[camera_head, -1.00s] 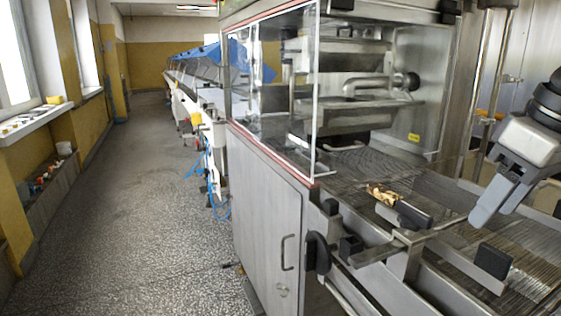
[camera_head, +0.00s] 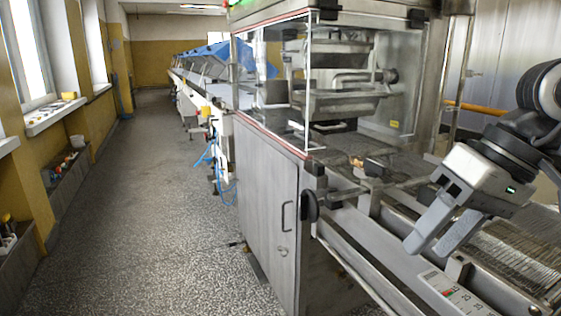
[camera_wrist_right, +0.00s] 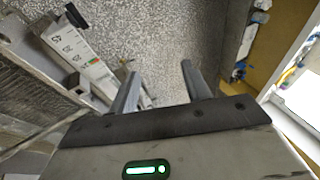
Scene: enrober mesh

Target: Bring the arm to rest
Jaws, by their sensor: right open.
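My right gripper (camera_head: 432,240) is at the right of the head view, in the air over the near side of the enrober's frame. Its two grey fingers point down and to the left, apart and with nothing between them. In the right wrist view the two fingers (camera_wrist_right: 160,85) also stand apart, with the speckled floor behind them. The enrober (camera_head: 270,195) is a steel machine with a clear guarded box, and its wire mesh belt (camera_head: 510,255) runs below and right of my gripper. My left gripper does not show.
A small gold-brown piece (camera_head: 357,161) lies near the mesh by the guarded box. A scale label (camera_head: 450,295) is on the machine's near side. A long line with blue covers (camera_head: 205,62) runs back. The speckled floor (camera_head: 150,210) at left is clear, beside a windowed wall.

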